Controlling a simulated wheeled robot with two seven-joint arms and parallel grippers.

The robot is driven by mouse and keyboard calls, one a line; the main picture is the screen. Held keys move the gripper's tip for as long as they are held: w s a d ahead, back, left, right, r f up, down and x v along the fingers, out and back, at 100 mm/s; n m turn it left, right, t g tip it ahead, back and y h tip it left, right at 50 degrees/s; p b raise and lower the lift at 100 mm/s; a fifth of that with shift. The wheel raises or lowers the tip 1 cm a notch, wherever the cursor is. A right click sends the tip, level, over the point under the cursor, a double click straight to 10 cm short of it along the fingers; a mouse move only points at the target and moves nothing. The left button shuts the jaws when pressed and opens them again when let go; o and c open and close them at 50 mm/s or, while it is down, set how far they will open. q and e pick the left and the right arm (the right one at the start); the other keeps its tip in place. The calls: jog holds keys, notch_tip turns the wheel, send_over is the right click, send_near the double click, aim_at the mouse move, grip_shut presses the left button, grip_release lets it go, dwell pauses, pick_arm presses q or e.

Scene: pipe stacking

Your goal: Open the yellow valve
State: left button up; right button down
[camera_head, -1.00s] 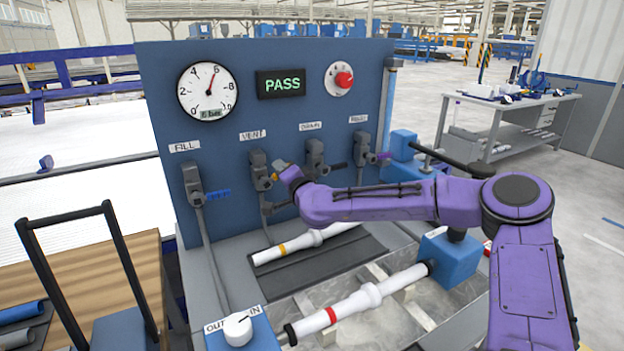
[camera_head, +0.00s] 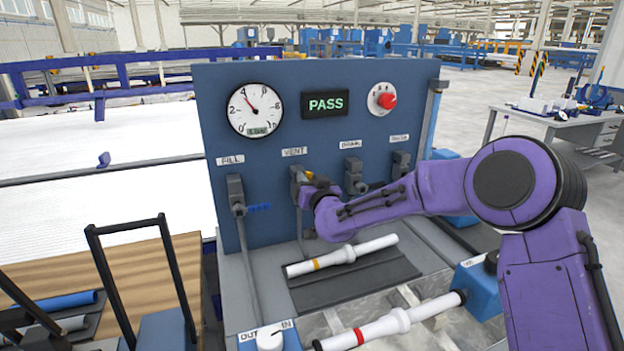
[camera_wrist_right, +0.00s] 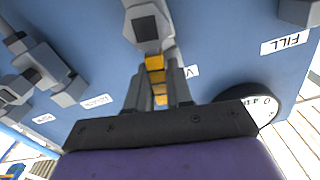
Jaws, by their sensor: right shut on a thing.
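The yellow valve is the one under the VENT label on the blue panel. Its grey body (camera_head: 297,182) shows in the head view, and a bit of its yellow handle (camera_head: 320,180) shows beside my right gripper (camera_head: 313,188). In the right wrist view the yellow handle (camera_wrist_right: 155,64) runs down from the grey valve body (camera_wrist_right: 148,25) in between the two fingers of my right gripper (camera_wrist_right: 160,95). The fingers are shut on the handle. My purple right forearm and hand hide part of the panel. My left gripper is not in view.
The gauge (camera_head: 255,110) needle points up-left. The display (camera_head: 325,103) reads PASS. White pipes (camera_head: 343,256) lie below; a red knob (camera_head: 387,101) sits upper right.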

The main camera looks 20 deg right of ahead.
jog(key=shift+a+n, duration=0.55)
jog(key=shift+n, duration=0.55)
jog(key=shift+f, duration=0.1)
jog(key=c, duration=1.1)
grip_release()
jog(key=s+b, duration=0.2)
jog(key=s, duration=0.8)
jog(key=shift+s+a, duration=0.25)
jog(key=shift+a, duration=0.1)
